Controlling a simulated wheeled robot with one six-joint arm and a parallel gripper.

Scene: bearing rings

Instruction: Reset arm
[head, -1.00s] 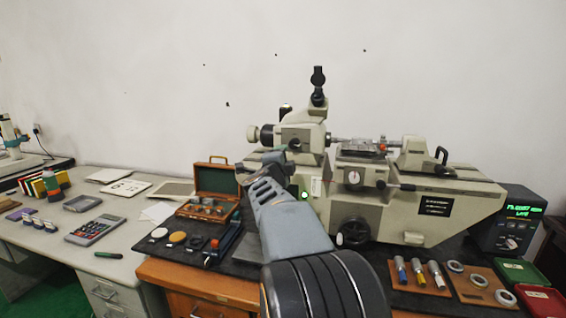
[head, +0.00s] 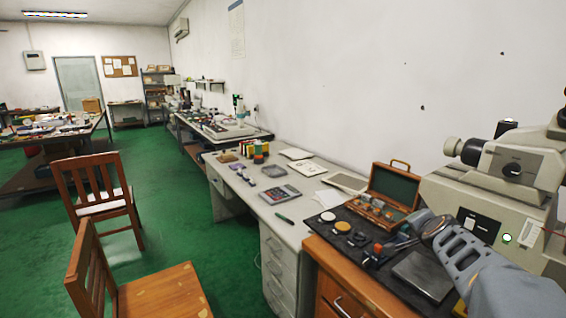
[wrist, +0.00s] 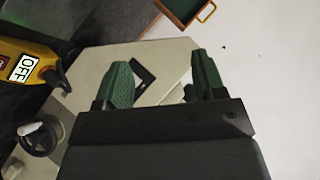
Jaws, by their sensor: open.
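My gripper (wrist: 163,82) shows in the wrist view with its two green-padded fingers apart and nothing between them. It is over or beside the beige body of the measuring machine (wrist: 85,72); the gap to it cannot be judged. In the head view my grey arm comes in at the lower right, in front of the measuring machine (head: 515,165); the fingers are not clearly seen there. No bearing rings are in view now.
An open wooden case (head: 394,190) stands on the black mat left of the machine. A grey desk (head: 290,232) holds a calculator (head: 280,194). Two wooden chairs (head: 100,192) stand on open green floor.

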